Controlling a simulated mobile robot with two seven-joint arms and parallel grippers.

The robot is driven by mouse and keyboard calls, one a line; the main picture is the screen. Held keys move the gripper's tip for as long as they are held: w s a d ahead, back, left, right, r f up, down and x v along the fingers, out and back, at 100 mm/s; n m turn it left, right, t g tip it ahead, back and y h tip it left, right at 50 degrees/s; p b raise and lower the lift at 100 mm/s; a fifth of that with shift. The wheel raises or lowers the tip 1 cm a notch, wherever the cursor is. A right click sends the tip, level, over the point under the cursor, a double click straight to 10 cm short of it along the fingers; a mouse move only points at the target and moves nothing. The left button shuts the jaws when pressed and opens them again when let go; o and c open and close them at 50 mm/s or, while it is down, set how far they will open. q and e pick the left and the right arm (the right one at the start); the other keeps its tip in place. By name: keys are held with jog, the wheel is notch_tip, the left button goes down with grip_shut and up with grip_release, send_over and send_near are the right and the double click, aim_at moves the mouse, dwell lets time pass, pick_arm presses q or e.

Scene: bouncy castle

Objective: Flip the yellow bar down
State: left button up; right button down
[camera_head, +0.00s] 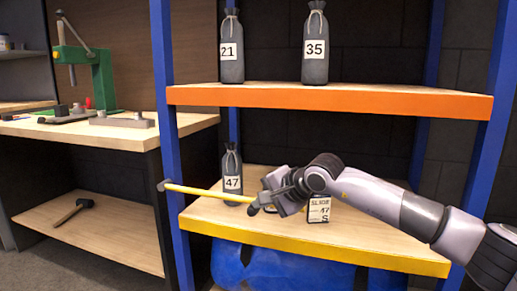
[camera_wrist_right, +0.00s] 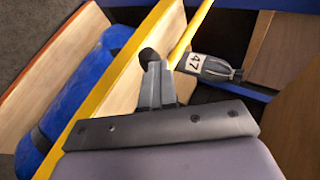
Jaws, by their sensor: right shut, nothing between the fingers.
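My left gripper is not in view.
A grey bag labelled 47 (camera_head: 232,176) stands on the lower shelf (camera_head: 300,240) behind the bar. Bags 21 (camera_head: 231,50) and 35 (camera_head: 315,48) stand on the orange-edged shelf (camera_head: 330,97). A workbench (camera_head: 80,133) is at left.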

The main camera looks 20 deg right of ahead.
pick_arm(q)
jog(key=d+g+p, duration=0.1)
jog(key=p, duration=0.3)
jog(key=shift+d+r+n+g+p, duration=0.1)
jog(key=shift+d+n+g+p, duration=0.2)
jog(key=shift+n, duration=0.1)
pick_arm(e)
jog(key=w+v, duration=0.1)
jog(key=v, duration=1.1)
jog(key=shift+s+d+r, duration=0.35)
jog(key=shift+d+r, duration=0.05)
jog(key=shift+r, duration=0.25)
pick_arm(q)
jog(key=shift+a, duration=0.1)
